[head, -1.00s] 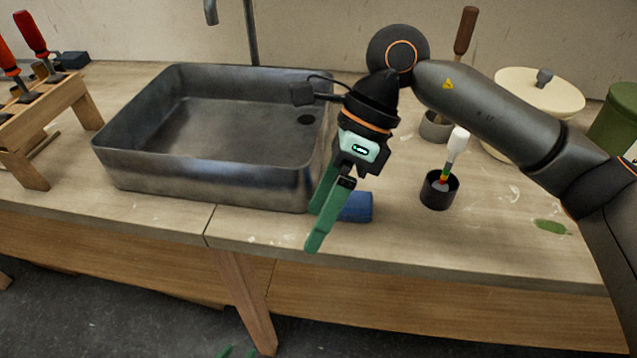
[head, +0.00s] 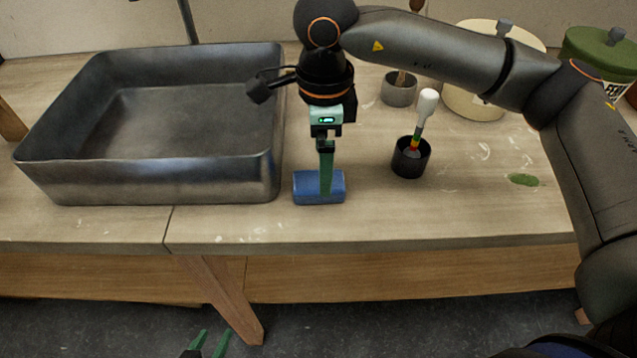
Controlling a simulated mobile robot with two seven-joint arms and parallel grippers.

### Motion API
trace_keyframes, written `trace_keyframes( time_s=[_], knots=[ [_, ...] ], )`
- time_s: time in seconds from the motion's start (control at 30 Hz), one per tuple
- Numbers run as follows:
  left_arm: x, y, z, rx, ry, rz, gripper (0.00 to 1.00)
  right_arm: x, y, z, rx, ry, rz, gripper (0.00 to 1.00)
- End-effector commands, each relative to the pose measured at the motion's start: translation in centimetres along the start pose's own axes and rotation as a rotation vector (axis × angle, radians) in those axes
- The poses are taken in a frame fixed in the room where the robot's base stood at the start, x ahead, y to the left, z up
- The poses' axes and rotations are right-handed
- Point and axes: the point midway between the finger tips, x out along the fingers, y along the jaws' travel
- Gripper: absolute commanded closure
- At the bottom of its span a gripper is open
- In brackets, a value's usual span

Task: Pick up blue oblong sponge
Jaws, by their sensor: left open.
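The blue oblong sponge (head: 305,188) lies flat on the workbench, just right of the metal basin. The other finger is hidden, so I cannot tell whether the fingers touch the sponge. The gripper is open.
The large metal basin (head: 160,184) fills the bench's left part. A black cup (head: 410,160) with a white-handled tool stands right of the sponge. A grey cup (head: 398,91), a cream pot (head: 470,101) and a green-lidded container (head: 600,48) stand behind. The bench front is clear.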

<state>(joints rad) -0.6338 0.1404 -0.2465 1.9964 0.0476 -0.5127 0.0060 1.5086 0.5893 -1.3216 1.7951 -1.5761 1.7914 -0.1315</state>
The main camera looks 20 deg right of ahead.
Motion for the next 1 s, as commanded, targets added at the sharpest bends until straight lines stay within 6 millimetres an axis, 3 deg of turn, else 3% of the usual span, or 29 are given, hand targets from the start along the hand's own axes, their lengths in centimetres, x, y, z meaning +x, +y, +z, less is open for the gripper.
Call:
trace_keyframes(
  time_s=[0.3,0.57,1.0],
  knots=[
    [-0.1,0.0,-0.1,0.0,0.0,-0.001,0.5,4.3,0.5,0.0,0.0,0.001,0.003,0.0],
    [0.0,-0.1,0.1,0.0,-0.003,-0.002,0.5,4.5,0.5,0.1,-0.001,0.0,0.002,0.0],
    [0.0,-0.1,0.2,0.0,-0.005,-0.003,0.5,4.5,0.5,0.1,-0.001,0.0,0.002,0.48]
  ],
)
